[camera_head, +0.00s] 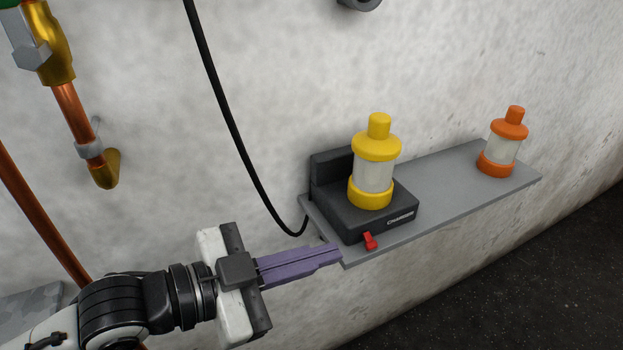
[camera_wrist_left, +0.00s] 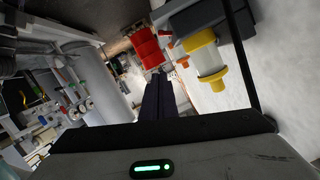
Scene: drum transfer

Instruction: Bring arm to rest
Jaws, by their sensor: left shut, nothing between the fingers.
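My left gripper (camera_head: 338,254) comes in from the lower left in the head view, its purple fingers closed together with nothing between them. The fingertips are at the front left edge of the grey shelf (camera_head: 460,178), close to a small red lever (camera_head: 370,241) on the black charger (camera_head: 400,224); I cannot tell whether they touch. A yellow-capped canister (camera_head: 374,170) stands upright on the charger. My right gripper is not in view.
An orange-capped canister (camera_head: 503,143) stands at the far right of the shelf. A black cable (camera_head: 226,100) runs down the wall to the charger. Copper pipes (camera_head: 75,115) are on the wall at the left. Dark floor (camera_head: 520,290) lies clear at the lower right.

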